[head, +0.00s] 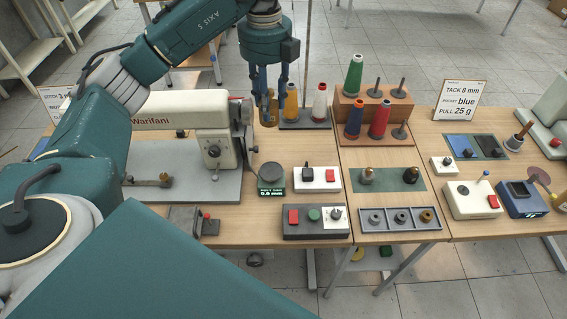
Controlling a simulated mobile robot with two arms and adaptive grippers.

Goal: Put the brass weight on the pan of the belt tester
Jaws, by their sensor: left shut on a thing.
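My left gripper (268,112) hangs down at the upper middle, just right of the white sewing machine's head. It is shut on a small brass-coloured thing, which looks like the brass weight (268,117), held above the table. The fingers partly hide it. The belt tester (271,192) looks to be the small unit with a green display reading about 0.0 mm. Its round dark pan (271,172) is empty and lies below the held weight in the picture. My right gripper is not in view.
The sewing machine (165,125) stands left of the belt tester. A switch box (318,179) is to its right, and a button panel (316,221) is in front. A green mat (388,186) bears two small weights. Thread spools (354,75) stand behind.

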